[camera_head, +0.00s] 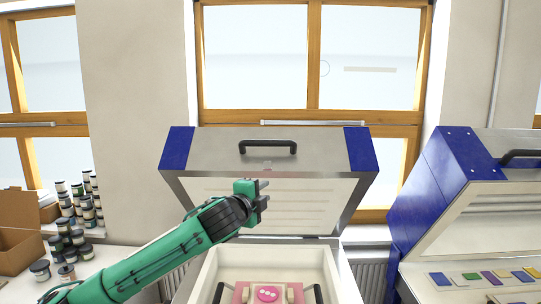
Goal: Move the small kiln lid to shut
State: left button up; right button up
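The kiln in the middle has its lid (310,155) raised and tilted back, with blue end panels and a pale inner face toward me. A black bar handle (268,147) sits on the lid's metal front. The kiln body (205,275) below is open at the top. My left gripper (264,193), on a green arm from the left, is in front of the lid's inner face, below the handle. Its fingers point right, apart, with nothing visible between them. Contact with the lid cannot be told. My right gripper is not in view.
Inside the middle kiln lies a pink piece (267,293) between dark handles. A second kiln with a raised lid (455,165) stands at right, with coloured tiles (471,276) inside. Stacked jars (78,205) and a cardboard box (18,230) are at left. Windows are behind.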

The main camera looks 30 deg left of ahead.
pick_arm(q)
jog(key=m+t, duration=0.1)
jog(key=t, duration=0.1)
send_near(268, 144)
jog(key=s, duration=0.3)
jog(key=shift+y, duration=0.4)
jog(key=w+p, duration=0.2)
jog(key=w, duration=0.2)
jog(key=w+p, duration=0.2)
jog(key=w, duration=0.2)
jog(key=w+a+r+p, duration=0.1)
jog(key=w+p, duration=0.2)
jog(key=w, duration=0.2)
jog(key=shift+r, duration=0.1)
jog(key=shift+w, duration=0.55)
grip_shut()
